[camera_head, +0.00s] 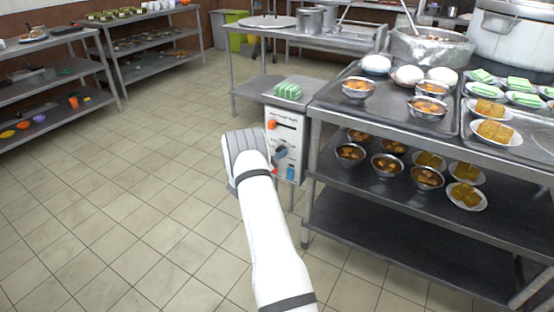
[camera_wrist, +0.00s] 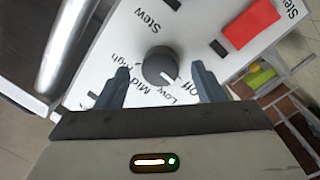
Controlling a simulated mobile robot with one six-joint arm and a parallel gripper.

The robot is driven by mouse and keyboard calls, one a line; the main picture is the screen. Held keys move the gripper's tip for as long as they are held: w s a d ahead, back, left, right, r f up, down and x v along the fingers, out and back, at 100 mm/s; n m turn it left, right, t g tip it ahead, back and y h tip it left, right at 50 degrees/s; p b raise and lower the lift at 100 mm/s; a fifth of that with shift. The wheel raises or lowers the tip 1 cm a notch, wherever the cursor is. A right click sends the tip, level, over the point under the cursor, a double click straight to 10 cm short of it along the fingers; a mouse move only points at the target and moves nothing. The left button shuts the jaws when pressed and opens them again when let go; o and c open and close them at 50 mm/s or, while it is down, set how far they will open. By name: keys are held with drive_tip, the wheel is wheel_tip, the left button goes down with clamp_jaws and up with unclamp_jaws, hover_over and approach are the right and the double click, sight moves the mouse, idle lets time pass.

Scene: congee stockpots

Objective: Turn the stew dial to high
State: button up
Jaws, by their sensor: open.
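The stew dial (camera_wrist: 160,66) is a dark round knob on a white control panel (camera_wrist: 110,55). The panel's labels High, Mid and Low run around the dial's lower side in the wrist view. A pale mark shows at the dial's lower right edge, but its exact setting is hard to read. My gripper (camera_wrist: 160,84) is open, with one finger on each side of the dial and visible gaps to it. In the head view my gripper (camera_head: 280,156) is in front of the panel (camera_head: 299,130) and hides the dial.
A red switch (camera_wrist: 251,23) sits on the panel; it also shows in the head view (camera_head: 271,124). Green-striped items (camera_head: 288,91) lie above the panel. A steel table (camera_head: 380,125) with bowls and plates stands close on the right. Open tiled floor (camera_head: 150,190) lies to the left.

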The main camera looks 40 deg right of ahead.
drive_tip(key=shift+x, duration=0.8)
drive_tip(key=shift+c, duration=0.5)
